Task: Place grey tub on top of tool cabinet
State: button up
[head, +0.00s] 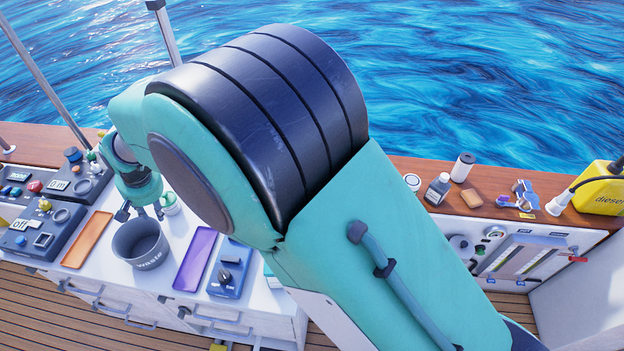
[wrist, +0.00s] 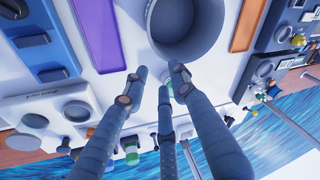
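The grey tub (head: 140,244), with pale lettering on its side, appears to stand upright on the white drawer unit (head: 245,318), between an orange tray and a purple tray. I cannot tell whether this unit is the tool cabinet. My gripper (head: 140,214) is just behind the tub's rim, fingers pointing down. In the wrist view the tub (wrist: 185,28) lies beyond the fingertips, partly cut off by the frame's top. My gripper (wrist: 161,80) has its fingers spread with nothing between them. One fingertip is close to the rim; contact is unclear.
The orange tray (head: 87,240) is left of the tub, the purple tray (head: 195,259) right. A blue switch box (head: 230,270) stands farther right. Control boxes (head: 40,228) crowd the left end. A wooden ledge (head: 480,208) with bottles runs behind. My arm hides the middle.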

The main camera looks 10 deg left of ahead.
jog(key=w+d+r+m, duration=0.1)
jog(key=w+d+r, duration=0.45)
jog(key=d, duration=0.35)
jog(key=w+d+r+m, duration=0.1)
jog(key=w+d+r, duration=0.3)
jog(key=d+r, duration=0.4)
jog(key=d+r+m+t, duration=0.1)
jog(key=d+r, duration=0.3)
jog(key=d, duration=0.7)
jog(key=d+r+m+t, duration=0.1)
jog(key=d+r, duration=0.3)
jog(key=d, duration=0.6)
jog(key=s+d+r+m+t+h, duration=0.1)
jog(key=s+d+r, duration=0.25)
jog(key=d, duration=0.75)
jog(key=s+d+r+m+h, duration=0.15)
jog(key=s+d, duration=0.25)
jog(key=d, duration=0.6)
jog(key=s+d+f+m+t, duration=0.1)
jog(key=s+d, duration=1.2)
jog(key=shift+d+f+h, duration=0.3)
jog(key=shift+f+h, duration=0.05)
jog(key=shift+m, duration=0.25)
